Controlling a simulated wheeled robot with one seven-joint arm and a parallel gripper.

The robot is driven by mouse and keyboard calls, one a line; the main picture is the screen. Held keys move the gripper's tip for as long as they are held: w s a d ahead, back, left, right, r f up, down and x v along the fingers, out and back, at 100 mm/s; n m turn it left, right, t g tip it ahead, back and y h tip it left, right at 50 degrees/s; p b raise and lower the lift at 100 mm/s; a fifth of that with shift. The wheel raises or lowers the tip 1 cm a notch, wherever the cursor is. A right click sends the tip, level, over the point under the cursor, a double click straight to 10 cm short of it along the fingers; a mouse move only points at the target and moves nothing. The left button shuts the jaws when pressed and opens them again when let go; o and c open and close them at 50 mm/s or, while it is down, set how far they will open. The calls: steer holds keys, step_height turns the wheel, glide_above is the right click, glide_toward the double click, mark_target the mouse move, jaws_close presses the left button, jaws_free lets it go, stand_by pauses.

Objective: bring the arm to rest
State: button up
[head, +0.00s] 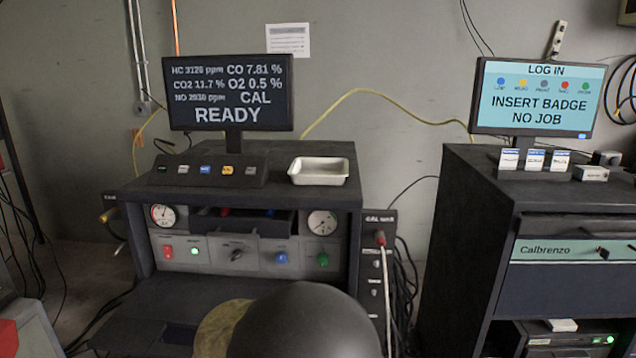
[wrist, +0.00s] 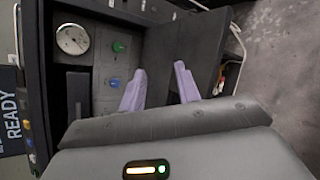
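My gripper (wrist: 159,84) shows in the wrist view with its two pale purple fingers apart and nothing between them. It is in front of the dark analyzer cabinet, near the fold-down shelf, with the gauge (wrist: 72,39), green knob (wrist: 118,47) and blue knob (wrist: 114,83) to its left in that view. In the head view a dark rounded part of my arm (head: 302,325) covers the lower middle, and the gripper's fingers are hidden there.
The analyzer cabinet (head: 130,192) carries a screen reading READY (head: 228,93) and a white tray (head: 318,170). A second cabinet (head: 470,215) stands at right with a log-in screen (head: 535,98). A hose and cables hang between them (head: 384,270). Bare floor shows in the wrist view (wrist: 275,50).

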steer(key=s+d+f+m+g+y+b, duration=0.35)
steer(key=s+d+f+m, duration=0.35)
steer(key=d+m, duration=0.25)
steer(key=s+d+f+m+g+y+b, duration=0.3)
steer(key=s+d+f+m+g+b, duration=0.15)
steer(key=s+d+f+m, duration=0.4)
step_height(320, 180, up, 26)
steer(key=w+d+p, duration=0.1)
steer(key=d+p, duration=0.2)
steer(key=p, duration=2.3)
steer(key=shift+w+r+m, duration=0.2)
steer(key=shift+r+m, duration=0.05)
steer(key=shift+m, duration=0.15)
steer(key=shift+a, duration=0.1)
steer(key=shift+c, duration=0.2)
